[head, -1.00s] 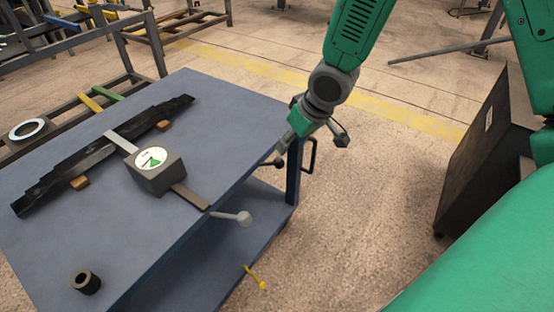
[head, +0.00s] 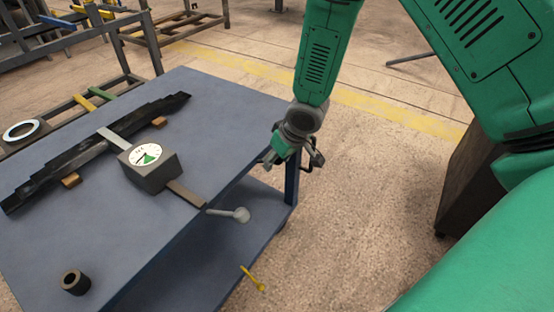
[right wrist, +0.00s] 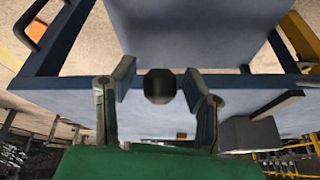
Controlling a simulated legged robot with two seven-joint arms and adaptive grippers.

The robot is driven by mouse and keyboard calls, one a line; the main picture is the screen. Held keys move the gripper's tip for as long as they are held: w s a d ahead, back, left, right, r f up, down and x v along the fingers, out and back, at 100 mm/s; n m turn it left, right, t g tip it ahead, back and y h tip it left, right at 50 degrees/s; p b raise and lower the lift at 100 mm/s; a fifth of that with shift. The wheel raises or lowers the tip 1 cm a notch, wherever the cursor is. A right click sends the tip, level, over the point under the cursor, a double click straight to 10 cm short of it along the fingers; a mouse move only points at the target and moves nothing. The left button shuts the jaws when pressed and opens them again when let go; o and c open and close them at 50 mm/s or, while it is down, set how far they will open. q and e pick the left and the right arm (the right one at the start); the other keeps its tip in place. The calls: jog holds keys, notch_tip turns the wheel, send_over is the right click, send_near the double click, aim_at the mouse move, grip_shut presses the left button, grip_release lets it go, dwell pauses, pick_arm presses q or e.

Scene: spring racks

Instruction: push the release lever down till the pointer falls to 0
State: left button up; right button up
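A dark grey gauge box (head: 150,170) sits near the cart's right edge, with a white dial (head: 146,155) that has a green wedge. The pointer's reading is too small to make out. A grey lever with a round knob (head: 241,214) sticks out past the edge, to the right of the flat bar's end. My right gripper (head: 285,163) is beyond and above the knob, apart from it. In the right wrist view its fingers (right wrist: 160,90) are spread, with a dark round thing (right wrist: 159,86) between them; I cannot tell what that is. My left gripper is out of view.
The blue cart top (head: 215,105) also bears a long dark stepped bar (head: 100,150) on wooden blocks and a dark ring (head: 75,281). A yellow-handled piece (head: 252,279) shows below the cart's edge. A dark cabinet (head: 468,185) stands at right.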

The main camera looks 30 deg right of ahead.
grip_shut()
jog(key=shift+s+d+f+t+b, duration=0.15)
jog(key=shift+f+t+b, duration=0.3)
jog(key=shift+b, duration=0.35)
notch_tip(320, 180, down, 10)
jog(key=t+y+b, duration=0.3)
jog(key=t+b, duration=0.6)
jog(key=b, duration=0.3)
jog(key=shift+w+a+f+y, duration=0.15)
jog(key=shift+w+a+y, duration=0.1)
jog(key=shift+y, duration=0.05)
jog(key=shift+f, duration=0.1)
